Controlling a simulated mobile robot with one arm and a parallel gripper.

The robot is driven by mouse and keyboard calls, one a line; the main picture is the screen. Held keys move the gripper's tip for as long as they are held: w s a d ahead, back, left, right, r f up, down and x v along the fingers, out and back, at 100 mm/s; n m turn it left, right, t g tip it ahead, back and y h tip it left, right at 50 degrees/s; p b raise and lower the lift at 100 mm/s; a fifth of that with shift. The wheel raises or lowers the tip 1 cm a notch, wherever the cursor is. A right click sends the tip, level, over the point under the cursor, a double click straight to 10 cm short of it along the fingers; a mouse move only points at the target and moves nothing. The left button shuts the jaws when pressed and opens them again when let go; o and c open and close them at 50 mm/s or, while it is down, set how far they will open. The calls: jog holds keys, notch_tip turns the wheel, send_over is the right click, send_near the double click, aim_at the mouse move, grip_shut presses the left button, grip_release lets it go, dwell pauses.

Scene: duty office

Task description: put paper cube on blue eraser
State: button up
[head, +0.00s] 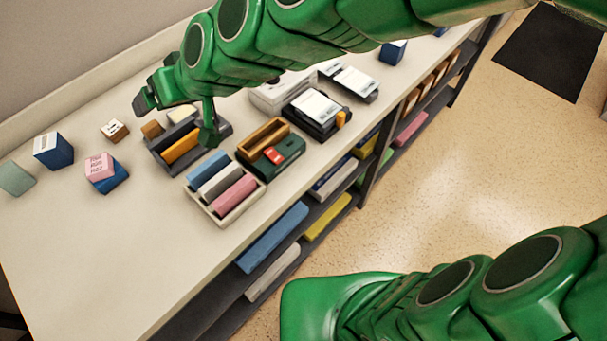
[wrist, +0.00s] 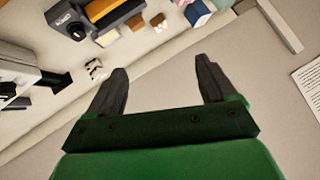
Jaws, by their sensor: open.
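A pink paper cube (head: 99,166) with printed lettering rests on a blue eraser (head: 110,181) on the left part of the counter. The cube sits turned relative to the eraser, whose blue side shows below and to the right.
A blue box (head: 53,151), a pale green block (head: 16,178) and a small brown-and-white block (head: 114,131) stand near the pair. A cream tray (head: 238,211) of coloured blocks and a dark green holder (head: 253,163) lie right. The counter's front left is clear.

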jog(key=s+d+f+m+g+h, duration=0.1)
jog(key=s+d+f+h, duration=0.15)
jog(key=d, duration=0.75)
jog(key=s+d+f+m+g+h, duration=0.1)
jog(key=s+d+f+m+h, duration=0.15)
jog(key=d, duration=0.85)
jog(key=s+d+m+g+h, duration=0.3)
jog(key=s+d, duration=0.8)
jog(key=d, duration=0.4)
jog(key=shift+s+d+f+m+g+h, duration=0.3)
jog(key=shift+m+g+h, duration=0.1)
jog(key=shift+h, duration=0.2)
